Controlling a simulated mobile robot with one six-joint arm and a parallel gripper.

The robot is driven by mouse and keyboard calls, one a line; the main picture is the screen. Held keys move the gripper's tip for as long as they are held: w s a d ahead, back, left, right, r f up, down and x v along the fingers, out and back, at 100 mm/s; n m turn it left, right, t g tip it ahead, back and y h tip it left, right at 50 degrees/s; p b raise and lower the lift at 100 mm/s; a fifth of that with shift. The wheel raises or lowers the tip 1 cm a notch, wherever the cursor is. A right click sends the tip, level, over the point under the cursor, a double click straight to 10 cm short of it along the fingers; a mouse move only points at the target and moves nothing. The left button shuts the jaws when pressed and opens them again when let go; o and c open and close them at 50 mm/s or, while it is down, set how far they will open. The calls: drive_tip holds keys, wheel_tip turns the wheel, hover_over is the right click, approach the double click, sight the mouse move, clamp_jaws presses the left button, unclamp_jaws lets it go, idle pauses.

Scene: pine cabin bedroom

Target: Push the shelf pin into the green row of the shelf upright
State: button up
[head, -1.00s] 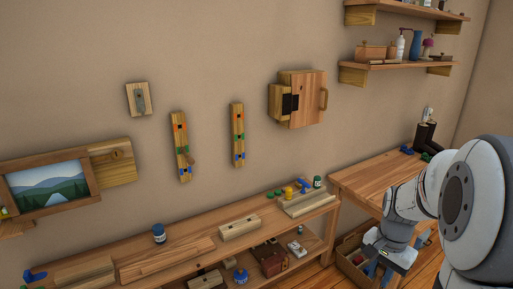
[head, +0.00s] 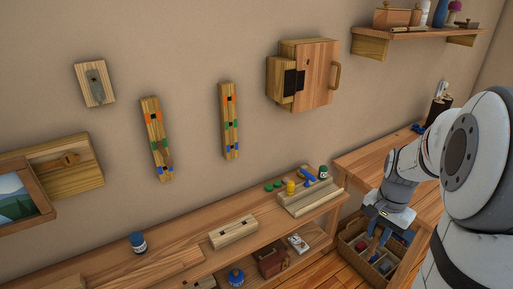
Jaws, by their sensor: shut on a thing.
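Two wooden shelf uprights hang on the wall, a left one (head: 157,139) and a right one (head: 229,118). A small brown peg-like thing seems to stick out near the lower part of the left upright. The right upright's green row (head: 231,125) looks free. My gripper (head: 376,245) points down at the right, in front of the crate and well away from both uprights. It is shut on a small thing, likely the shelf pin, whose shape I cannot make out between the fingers.
A wooden crate (head: 343,249) with compartments stands below the gripper, beside a table (head: 358,159). A low bench (head: 190,251) under the uprights carries a blue jar (head: 138,243) and wooden blocks. A wooden cabinet (head: 311,78) projects from the wall right of the uprights.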

drive_tip(key=w+a+r+n+t+h, duration=0.1)
drive_tip(key=w+a+n+t, duration=0.3)
drive_tip(key=w, duration=0.5)
drive_tip(key=w+a+r+n+t, duration=0.1)
drive_tip(key=w+a+n+t, duration=0.1)
drive_tip(key=w+a+t, duration=0.5)
drive_tip(key=w+a+r+n+t+y+b, duration=0.1)
drive_tip(key=a+r+n+y, duration=0.3)
drive_tip(key=a, duration=0.5)
drive_tip(key=w+a+r+n+t+y, duration=0.3)
drive_tip(key=a+r+y, duration=0.3)
drive_tip(key=a, duration=0.4)
drive_tip(key=shift+a+n+y+b, duration=0.15)
drive_tip(key=shift+n+y+b, duration=0.25)
drive_tip(key=shift+y, duration=0.1)
drive_tip(key=shift+f+b, duration=0.25)
drive_tip(key=shift+b, duration=0.15)
drive_tip(key=b+x, duration=0.1)
drive_tip(key=x, duration=0.4)
drive_tip(key=shift+w, duration=0.2)
